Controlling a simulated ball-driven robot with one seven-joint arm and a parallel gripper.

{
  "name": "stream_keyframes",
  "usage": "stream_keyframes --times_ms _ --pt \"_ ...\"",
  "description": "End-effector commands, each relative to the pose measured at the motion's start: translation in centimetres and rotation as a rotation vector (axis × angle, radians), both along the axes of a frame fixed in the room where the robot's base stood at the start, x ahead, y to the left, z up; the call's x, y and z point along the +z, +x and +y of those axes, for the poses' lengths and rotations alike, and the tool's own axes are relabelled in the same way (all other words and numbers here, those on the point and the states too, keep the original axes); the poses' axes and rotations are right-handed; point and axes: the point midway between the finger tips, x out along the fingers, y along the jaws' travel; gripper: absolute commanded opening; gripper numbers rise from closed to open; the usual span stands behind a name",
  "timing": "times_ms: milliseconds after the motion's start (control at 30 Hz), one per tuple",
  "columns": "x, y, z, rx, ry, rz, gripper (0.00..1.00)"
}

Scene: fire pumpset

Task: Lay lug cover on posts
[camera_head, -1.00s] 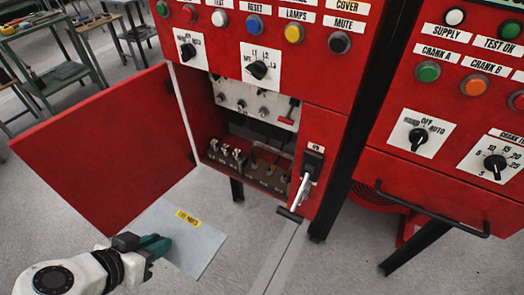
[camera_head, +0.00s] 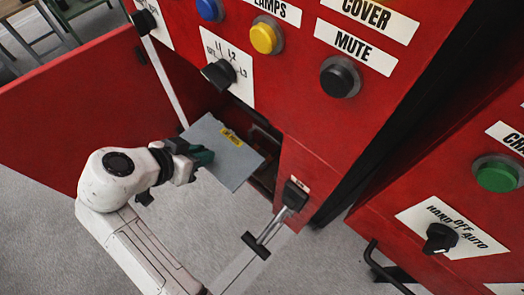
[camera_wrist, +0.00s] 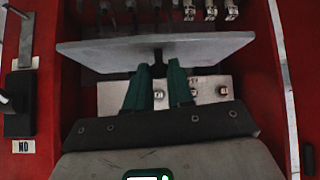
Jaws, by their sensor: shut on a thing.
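The lug cover (camera_head: 233,162) is a flat grey plate with a yellow label (camera_head: 231,137). My gripper (camera_head: 205,157) is shut on it near one edge, and the plate is tilted in front of the open cabinet. In the wrist view the cover (camera_wrist: 215,46) spans the cabinet opening edge-on, with green fingers (camera_wrist: 160,78) at a tab on its middle. Silver lugs (camera_wrist: 210,10) show beyond the cover at the top. A metal plate with small round studs (camera_wrist: 222,91) shows on the near side. I cannot tell which are the posts; the cover hides part of the interior.
The red cabinet (camera_head: 300,130) has its door (camera_head: 70,110) swung open at left. A lever handle (camera_head: 262,235) sticks out low at the right of the opening. Red cabinet walls (camera_wrist: 270,90) flank the cover closely. Another red cabinet (camera_head: 450,150) stands at right.

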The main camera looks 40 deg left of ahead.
Motion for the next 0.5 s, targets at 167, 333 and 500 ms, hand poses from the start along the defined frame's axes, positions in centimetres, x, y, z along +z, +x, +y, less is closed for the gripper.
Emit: stream_keyframes --times_ms 167,333,500 --pt "-1.8 3.6 -2.2 -0.005 -0.002 0.0 0.0" --pt "-3.7 6.7 -4.1 -0.003 -0.003 0.001 0.0" --pt "-6.6 8.6 -5.1 -0.002 -0.002 0.0 0.0"
